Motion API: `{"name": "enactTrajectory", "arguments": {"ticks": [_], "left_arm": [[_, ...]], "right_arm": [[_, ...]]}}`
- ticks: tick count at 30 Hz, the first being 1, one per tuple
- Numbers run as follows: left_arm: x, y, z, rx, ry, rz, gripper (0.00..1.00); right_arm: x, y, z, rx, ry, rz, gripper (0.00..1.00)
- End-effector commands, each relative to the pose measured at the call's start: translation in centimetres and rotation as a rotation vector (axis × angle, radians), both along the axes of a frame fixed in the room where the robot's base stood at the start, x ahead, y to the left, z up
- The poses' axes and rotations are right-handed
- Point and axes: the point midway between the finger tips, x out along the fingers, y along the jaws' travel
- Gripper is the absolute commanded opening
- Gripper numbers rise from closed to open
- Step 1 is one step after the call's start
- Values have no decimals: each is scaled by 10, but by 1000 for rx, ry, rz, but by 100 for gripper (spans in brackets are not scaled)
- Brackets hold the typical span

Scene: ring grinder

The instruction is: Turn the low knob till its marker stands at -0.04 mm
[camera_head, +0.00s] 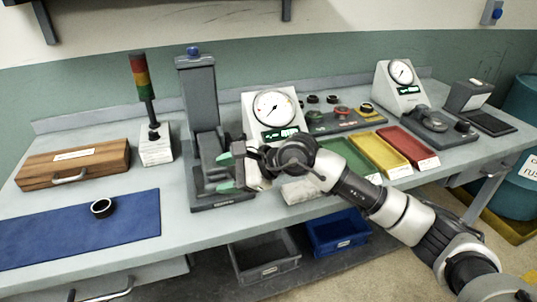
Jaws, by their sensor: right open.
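The grinder (197,100) is a grey column machine on a grey base, with a blue knob (193,51) on top. My right gripper (227,172) reaches in from the right, at the lower front of the grinder. Its green-tipped fingers are apart, one above the other. I cannot make out the low knob or its marker; the gripper and the machine's lower parts crowd that spot. A white gauge box (272,112) with a round dial and a lit green display stands just right of the grinder. My left gripper is out of view.
A signal tower (144,92) and a wooden case (74,170) stand left. A black ring (102,208) lies on a blue mat (60,232). Right are yellow (380,153) and red (407,145) trays, a tray of rings (345,121) and a second gauge (400,85).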

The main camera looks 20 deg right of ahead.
Motion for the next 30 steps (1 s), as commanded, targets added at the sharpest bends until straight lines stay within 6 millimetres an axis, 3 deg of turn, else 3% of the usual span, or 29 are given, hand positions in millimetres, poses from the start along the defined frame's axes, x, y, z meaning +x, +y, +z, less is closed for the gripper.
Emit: {"name": "enactTrajectory", "arguments": {"ticks": [3, 6, 10, 16, 30], "left_arm": [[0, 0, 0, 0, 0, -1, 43], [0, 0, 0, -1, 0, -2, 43], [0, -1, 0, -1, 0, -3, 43], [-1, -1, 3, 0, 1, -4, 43], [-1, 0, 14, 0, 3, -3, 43]], "right_arm": [[35, -62, 3, -414, -109, -53, 55], [52, -106, 11, -653, -140, -102, 55], [61, -139, 20, -813, -143, -146, 55], [72, -143, 8, -851, -137, -154, 55], [119, -131, -56, -845, -138, -155, 55]]}}
